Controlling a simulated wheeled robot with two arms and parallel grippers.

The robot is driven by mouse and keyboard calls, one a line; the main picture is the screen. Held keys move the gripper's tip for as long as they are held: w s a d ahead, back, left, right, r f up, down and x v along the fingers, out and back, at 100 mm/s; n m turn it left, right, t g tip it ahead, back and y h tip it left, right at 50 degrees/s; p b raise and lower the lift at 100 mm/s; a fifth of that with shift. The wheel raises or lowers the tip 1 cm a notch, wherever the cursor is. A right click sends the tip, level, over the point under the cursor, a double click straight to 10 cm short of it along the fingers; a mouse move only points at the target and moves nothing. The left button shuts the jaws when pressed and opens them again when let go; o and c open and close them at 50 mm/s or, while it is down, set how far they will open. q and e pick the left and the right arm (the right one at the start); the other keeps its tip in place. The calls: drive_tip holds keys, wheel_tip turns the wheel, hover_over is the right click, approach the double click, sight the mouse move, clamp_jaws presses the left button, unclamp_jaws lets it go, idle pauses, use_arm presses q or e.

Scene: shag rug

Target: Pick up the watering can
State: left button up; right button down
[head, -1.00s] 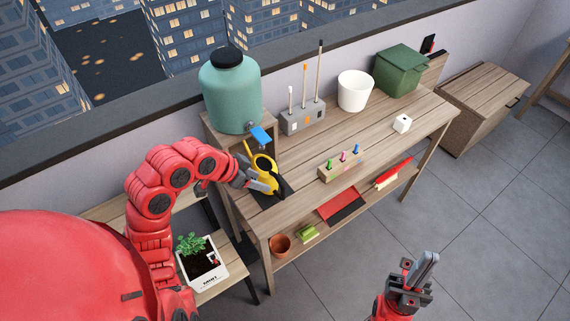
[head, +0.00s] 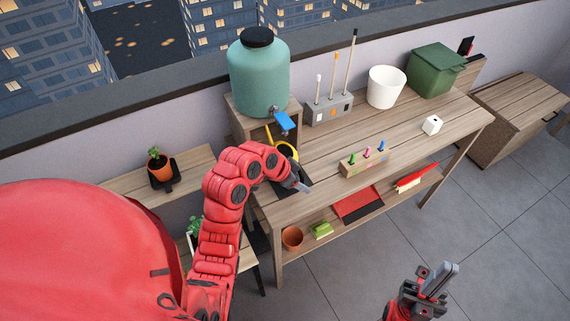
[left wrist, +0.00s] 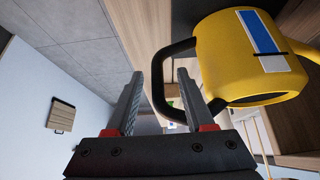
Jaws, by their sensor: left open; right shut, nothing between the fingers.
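The yellow watering can (head: 285,149) stands on a dark mat at the workbench's left end, under the blue tap of the green tank. My left arm hides most of it in the head view. In the left wrist view the can (left wrist: 243,55) is close at upper right, with its black loop handle (left wrist: 158,82) towards my fingers. My left gripper (left wrist: 160,73) is open, and the handle's outer bar appears between its fingers; I cannot tell the depth. It also shows in the head view (head: 303,187). My right gripper (head: 441,277) is shut and empty above the floor.
The green tank (head: 259,78) stands behind the can. A wooden block with coloured pegs (head: 365,164) is to the right on the bench (head: 330,139). A low shelf at left holds a potted plant (head: 159,168). Floor at right is clear.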

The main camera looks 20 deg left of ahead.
use_arm(q)
drive_tip(key=shift+p+x, duration=0.65)
drive_tip(key=shift+x, duration=0.6)
drive_tip(key=shift+w+d+f, duration=0.15)
drive_tip(key=shift+d+f, duration=0.15)
drive_tip(key=shift+f, duration=0.25)
clamp_jaws()
